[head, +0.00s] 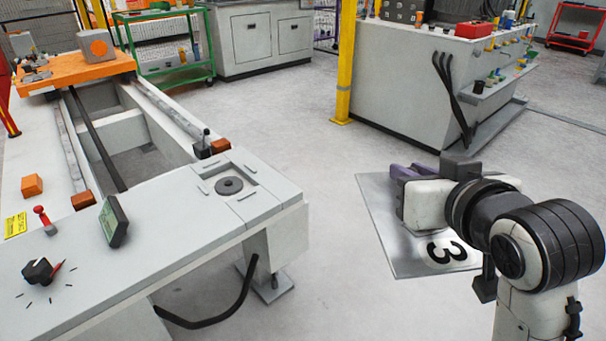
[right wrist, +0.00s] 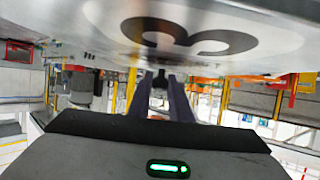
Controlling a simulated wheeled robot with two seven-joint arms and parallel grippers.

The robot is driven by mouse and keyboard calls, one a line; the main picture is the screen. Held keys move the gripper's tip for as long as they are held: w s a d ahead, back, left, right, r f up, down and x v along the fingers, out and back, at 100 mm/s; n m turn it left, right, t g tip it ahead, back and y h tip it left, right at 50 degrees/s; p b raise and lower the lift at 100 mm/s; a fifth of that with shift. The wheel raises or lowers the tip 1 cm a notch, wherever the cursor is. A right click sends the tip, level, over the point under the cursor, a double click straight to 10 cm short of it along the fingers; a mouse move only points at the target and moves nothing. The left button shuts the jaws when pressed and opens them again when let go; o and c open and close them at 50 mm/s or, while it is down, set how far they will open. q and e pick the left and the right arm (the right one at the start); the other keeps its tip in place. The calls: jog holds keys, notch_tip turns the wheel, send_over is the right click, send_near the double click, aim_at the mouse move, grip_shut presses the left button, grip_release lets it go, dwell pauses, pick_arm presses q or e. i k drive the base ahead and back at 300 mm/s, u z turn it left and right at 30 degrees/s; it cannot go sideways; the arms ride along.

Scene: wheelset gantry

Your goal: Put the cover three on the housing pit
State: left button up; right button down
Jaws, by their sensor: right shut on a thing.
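The cover three is a flat grey metal plate (head: 385,225) with a black 3 on a white oval. My right gripper (head: 408,173) is shut on it and holds it up over the open floor, to the right of the gantry bench. In the right wrist view the plate (right wrist: 75,25) fills the top, above the purple fingers (right wrist: 168,98). On the bench's near right corner is a shallow square recess (head: 248,207) with a dark round disc in it. A long open pit (head: 135,155) lies between the rails; I cannot tell which is the housing pit. My left gripper is out of view.
The grey bench top (head: 150,265) carries a green-screened display (head: 113,221), a black knob (head: 40,270), a red lever (head: 43,217) and orange blocks. A yellow post (head: 344,65) and a grey cabinet (head: 400,80) stand behind. The floor between bench and plate is clear.

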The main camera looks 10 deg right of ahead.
aim_at(227, 179)
jog(key=z, duration=0.15)
jog(key=i, duration=1.05)
jog(key=u, duration=1.8)
